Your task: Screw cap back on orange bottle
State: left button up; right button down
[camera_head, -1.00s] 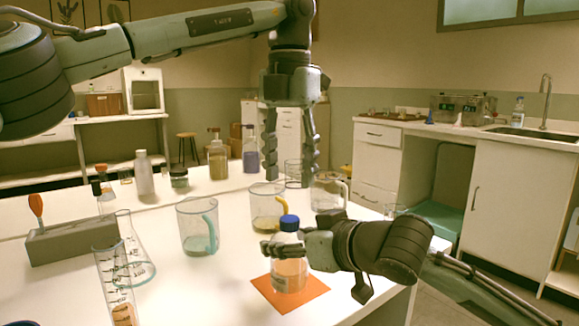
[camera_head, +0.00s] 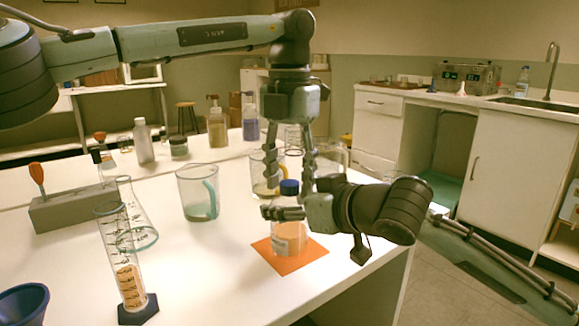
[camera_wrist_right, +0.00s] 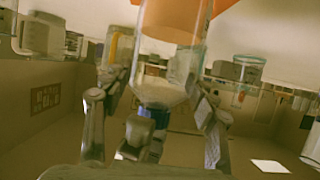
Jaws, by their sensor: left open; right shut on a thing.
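The bottle (camera_head: 289,238) is clear with orange contents and stands upright on an orange mat (camera_head: 262,250). Its blue cap (camera_head: 289,187) sits at the top of its neck; how tightly cannot be told. My right gripper (camera_head: 274,212) is shut on the bottle from the right side, around its upper part below the cap. My left gripper (camera_head: 290,178) points straight down, open, with its fingertips either side of the cap and apparently apart from it. The right wrist view, upside down, shows the bottle (camera_wrist_right: 175,55), the blue cap (camera_wrist_right: 154,112) and the mat (camera_wrist_right: 185,14).
A beaker (camera_head: 198,195) stands left of the bottle, and others are behind the grippers. A measuring cylinder (camera_head: 128,270), a flask (camera_head: 132,225), a grey rack (camera_head: 72,207) and a blue funnel (camera_head: 22,303) stand further left. The table front left of the mat is clear.

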pick_arm(q)
grip_shut()
dwell(0.3)
jog(key=shift+o, duration=0.4)
grip_release()
notch_tip(320, 180, up, 12)
dwell(0.3)
pick_arm(e)
jog(key=shift+c, duration=2.1)
grip_release()
